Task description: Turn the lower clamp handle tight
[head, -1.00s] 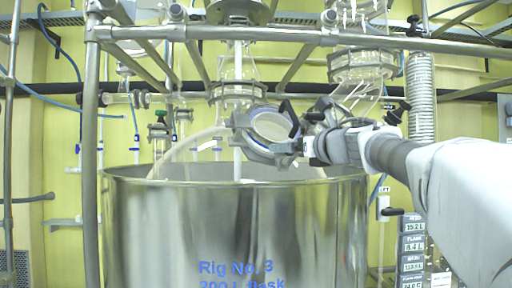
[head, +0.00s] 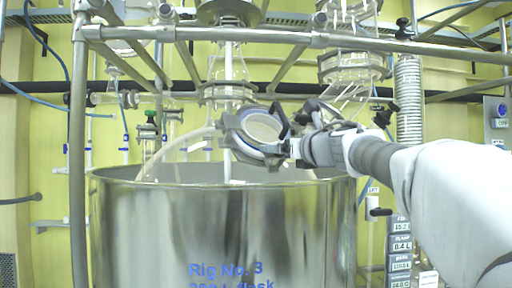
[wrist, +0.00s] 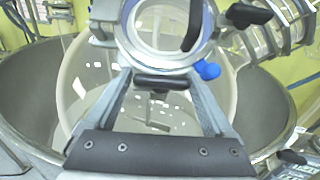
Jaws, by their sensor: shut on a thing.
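A grey ring clamp (head: 232,140) with a glass port inside sits above the steel vessel. In the wrist view the clamp (wrist: 122,35) fills the top middle, with a blue knob (wrist: 207,70) at its lower right. A black handle (wrist: 165,82) lies just below the ring, between my fingertips. My gripper (wrist: 160,92) is shut on this black handle; the fingers hide its ends. In the head view my gripper (head: 292,150) reaches in from the right, at the clamp's right side. Another black handle (head: 278,117) stands up at the ring's right edge.
The open steel vessel (head: 225,230) stands below, with a round glass flask (wrist: 75,75) inside it. A metal frame bar (head: 230,35) crosses above. Glassware with another black handle (wrist: 248,15) is close at the upper right.

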